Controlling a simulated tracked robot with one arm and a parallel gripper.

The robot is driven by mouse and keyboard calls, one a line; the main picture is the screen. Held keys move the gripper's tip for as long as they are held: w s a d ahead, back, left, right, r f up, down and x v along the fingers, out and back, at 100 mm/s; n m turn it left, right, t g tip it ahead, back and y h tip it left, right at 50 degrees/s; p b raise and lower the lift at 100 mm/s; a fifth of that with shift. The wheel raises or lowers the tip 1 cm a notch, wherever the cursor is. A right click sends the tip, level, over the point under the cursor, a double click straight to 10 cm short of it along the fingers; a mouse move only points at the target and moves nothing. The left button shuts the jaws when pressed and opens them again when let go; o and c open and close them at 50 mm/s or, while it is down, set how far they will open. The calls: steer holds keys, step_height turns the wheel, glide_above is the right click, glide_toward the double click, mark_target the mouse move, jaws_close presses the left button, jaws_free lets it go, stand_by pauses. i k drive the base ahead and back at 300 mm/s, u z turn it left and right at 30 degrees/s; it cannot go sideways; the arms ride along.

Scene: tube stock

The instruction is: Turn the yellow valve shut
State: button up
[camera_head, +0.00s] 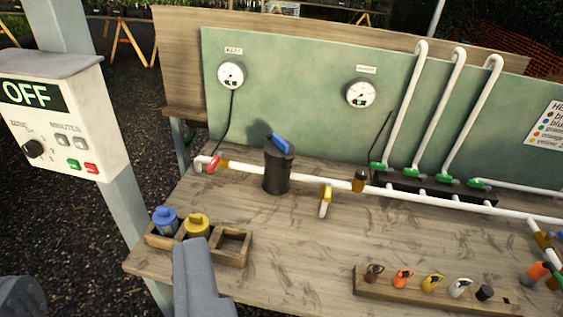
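The yellow valve (326,193) sits on the white pipe (305,179) near the middle of the bench. Its short yellow handle lies across the pipe's line, above a white stub pointing toward the front. A grey part of my gripper or arm (197,278) rises from the bottom edge, left of and in front of the valve, well apart from it. No fingertips show clearly, so I cannot tell whether the gripper is open or shut. Nothing touches the valve.
A black cylinder with a blue lever (277,170) and a red valve (214,163) are left of the valve. A wooden tray (231,260) holds blue and yellow fittings. A rack (402,298) of coloured parts is front right. A control box (70,115) reads OFF. Bench space before the valve is clear.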

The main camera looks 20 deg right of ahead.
mark_target(328, 188)
steer(key=z, duration=0.3)
steer(key=i, duration=1.25)
steer(key=z, duration=0.7)
